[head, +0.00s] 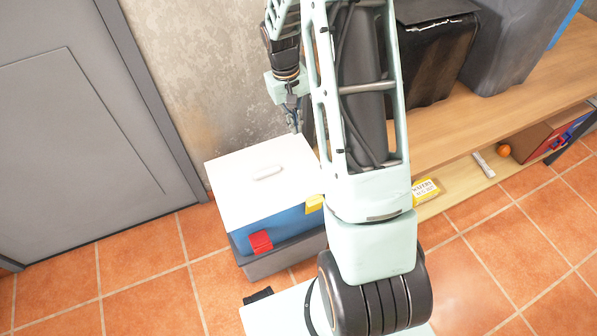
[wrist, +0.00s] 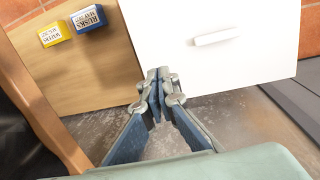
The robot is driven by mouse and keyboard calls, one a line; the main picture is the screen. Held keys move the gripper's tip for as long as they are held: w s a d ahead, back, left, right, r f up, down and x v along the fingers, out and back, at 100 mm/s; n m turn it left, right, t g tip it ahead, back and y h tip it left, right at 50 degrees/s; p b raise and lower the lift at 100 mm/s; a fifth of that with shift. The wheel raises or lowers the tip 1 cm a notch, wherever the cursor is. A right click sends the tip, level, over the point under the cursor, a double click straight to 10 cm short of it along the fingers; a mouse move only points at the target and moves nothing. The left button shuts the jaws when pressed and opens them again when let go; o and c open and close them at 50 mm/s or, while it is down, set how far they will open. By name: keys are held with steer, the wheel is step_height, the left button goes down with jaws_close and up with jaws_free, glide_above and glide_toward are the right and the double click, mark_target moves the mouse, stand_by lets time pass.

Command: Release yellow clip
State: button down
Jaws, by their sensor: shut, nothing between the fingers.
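A cool box with a blue body and a white lid (head: 235,190) stands against the wall in the head view. Its yellow clip (head: 314,204) is on the front face near the right end, just under the lid edge, partly beside my arm. A red clip (head: 260,242) is on the same face further left. I cannot tell whether either clip is fastened. My gripper (head: 294,128) is shut and empty, above the back edge of the lid, away from the yellow clip. In the wrist view my gripper (wrist: 158,82) is shut by the edge of the white lid (wrist: 260,65); no clip shows.
The box stands on a grey base (head: 285,262). A wooden shelf unit (head: 470,135) is to the right, holding a yellow wafers box (head: 425,190), an orange ball (head: 504,150) and dark bins on top. A blue rusks box (wrist: 88,19) shows in the wrist view. Tiled floor is clear at left.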

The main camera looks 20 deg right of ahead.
mark_target(310, 198)
steer(key=s+a+f+g+y, duration=0.1)
steer(key=s+f+g, duration=0.1)
steer(key=s+f, duration=0.3)
steer(key=shift+s, duration=0.75)
steer(key=shift+a, duration=0.1)
steer(key=b+x, duration=0.2)
steer(key=x, duration=0.8)
steer(key=shift+s+f+b, duration=0.1)
steer(key=shift+s+b, duration=0.05)
steer(key=shift+b, duration=0.2)
steer(key=s, duration=0.3)
steer(key=shift+s, duration=0.45)
steer(key=shift+s, duration=0.25)
